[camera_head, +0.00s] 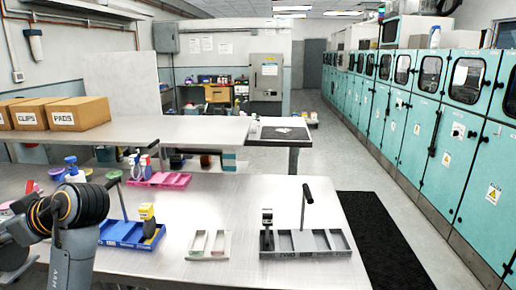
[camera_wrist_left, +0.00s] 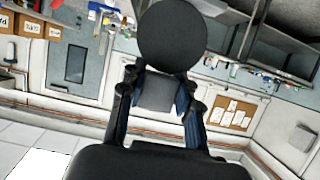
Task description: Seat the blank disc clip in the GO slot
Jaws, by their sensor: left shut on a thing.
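My left gripper (camera_wrist_left: 157,95) is shut on a dark clip with a round, plain disc (camera_wrist_left: 171,38), seen in the left wrist view. The disc stands beyond the fingertips, and its lower part sits between the fingers. In the head view my left arm is at the lower left, and I cannot make out its fingertips or the held clip there. A small pale tray (camera_head: 208,256) with two slots, greenish and reddish inside, lies on the near bench. Its lettering is too small to read, so I cannot tell which slot is GO. My right gripper is not in view.
A grey tray (camera_head: 323,240) with a tall handle holds a dark upright piece (camera_head: 267,217) at its left. A blue handled tray (camera_head: 118,233) holds a yellow-and-black piece (camera_head: 147,212). A pink tray (camera_head: 171,180) lies behind. Bare bench (camera_head: 235,200) lies between them.

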